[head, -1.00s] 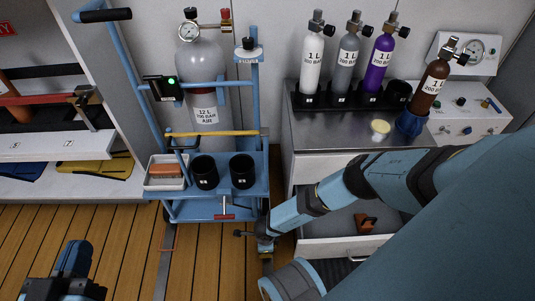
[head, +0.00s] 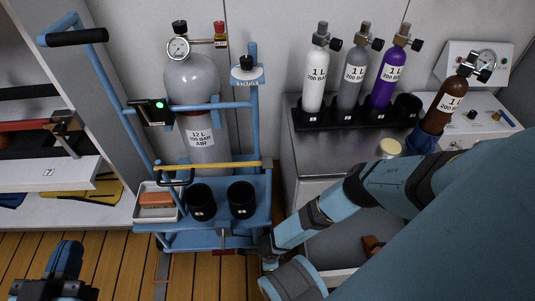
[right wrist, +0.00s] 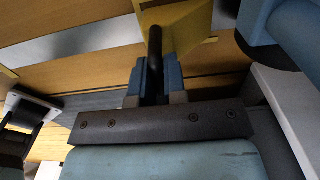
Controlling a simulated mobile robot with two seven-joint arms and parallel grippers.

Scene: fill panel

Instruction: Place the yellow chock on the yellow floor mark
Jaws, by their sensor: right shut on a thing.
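The yellow chock (right wrist: 187,28) shows at the top of the right wrist view, with a dark bar-like handle (right wrist: 155,45). My right gripper (right wrist: 154,82) is shut on that handle, and the chock is beyond the fingertips. In the head view my right arm reaches down beside the trolley, and the chock is not visible there. My left gripper (head: 62,270) is at the lower left of the head view, apart from everything; its jaw gap is not clear. I cannot make out the yellow floor mark with certainty.
A blue trolley (head: 255,205) with a large grey cylinder (head: 193,82) stands ahead on the plank floor (head: 105,262). A steel-topped bench (head: 315,150) with several small bottles is to the right, its drawer partly behind my arm. A shelf (head: 75,172) is at left.

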